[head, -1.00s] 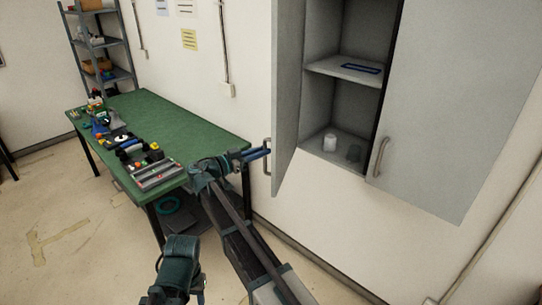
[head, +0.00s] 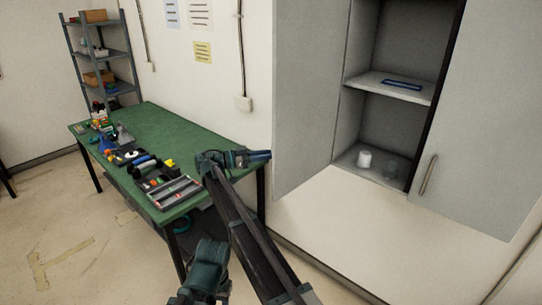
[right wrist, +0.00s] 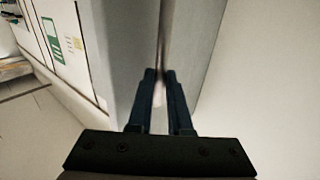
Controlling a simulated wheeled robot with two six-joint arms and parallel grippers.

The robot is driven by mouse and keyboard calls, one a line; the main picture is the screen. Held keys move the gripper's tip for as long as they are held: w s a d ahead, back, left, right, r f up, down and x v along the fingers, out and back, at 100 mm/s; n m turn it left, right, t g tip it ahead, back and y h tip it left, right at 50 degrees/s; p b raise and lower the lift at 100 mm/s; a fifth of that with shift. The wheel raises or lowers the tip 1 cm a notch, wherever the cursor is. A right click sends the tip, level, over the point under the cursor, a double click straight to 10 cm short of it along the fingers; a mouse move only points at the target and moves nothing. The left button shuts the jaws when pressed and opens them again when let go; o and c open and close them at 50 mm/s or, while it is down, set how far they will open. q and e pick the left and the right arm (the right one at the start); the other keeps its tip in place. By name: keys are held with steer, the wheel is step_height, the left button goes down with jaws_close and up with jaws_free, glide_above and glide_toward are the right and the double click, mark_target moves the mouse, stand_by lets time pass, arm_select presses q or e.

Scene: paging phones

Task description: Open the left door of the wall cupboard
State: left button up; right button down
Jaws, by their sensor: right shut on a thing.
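The left door (head: 308,95) of the wall cupboard stands open, swung out to the left, its inner face towards me in the head view. My right gripper (head: 266,155) is at the lower free edge of this door. In the right wrist view its two dark blue fingers (right wrist: 160,76) are shut on the door handle (right wrist: 161,40), seen as a thin upright bar against the grey door. In the head view the handle is hidden behind the door. My left gripper is not in view.
Inside the cupboard are a white cup (head: 364,159), a clear glass (head: 390,169) and a blue item (head: 403,84) on the shelf. A green workbench (head: 195,137) with several tools stands left, a shelf rack (head: 97,60) behind it.

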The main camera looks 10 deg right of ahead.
steer(key=shift+d, duration=0.3)
